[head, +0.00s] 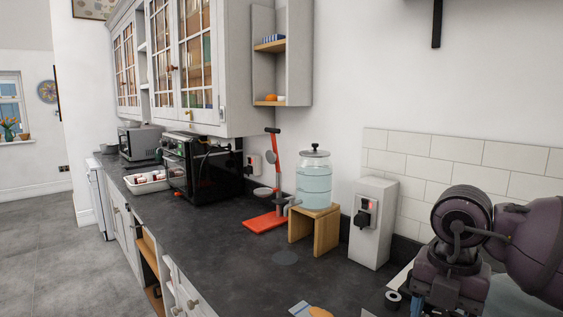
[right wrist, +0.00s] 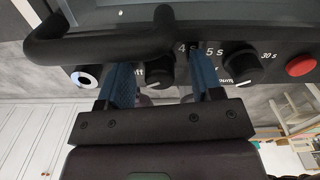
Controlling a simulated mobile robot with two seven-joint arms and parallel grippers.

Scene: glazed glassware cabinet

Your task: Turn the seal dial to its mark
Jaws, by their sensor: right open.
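In the right wrist view, a black front panel carries two black dials. The nearer-left dial (right wrist: 158,74) has "4 s" and "5 s" printed by its upper right; I take it for the seal dial. Its mark and pointer cannot be made out. My right gripper (right wrist: 160,82) is open, its blue fingers on either side of this dial in the picture; I cannot tell whether they touch it. The other dial (right wrist: 240,66) has "30 s" beside it and a partly hidden label ending in "uum". In the head view only my right arm shows, at the right. My left gripper is out of view.
A thick black handle (right wrist: 95,45) crosses above the dials, and a red button (right wrist: 300,66) sits right of them. In the head view, a glass dispenser (head: 314,182) on a wooden stand, a red-based press (head: 266,221) and a black oven (head: 212,175) stand on the dark counter (head: 225,255).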

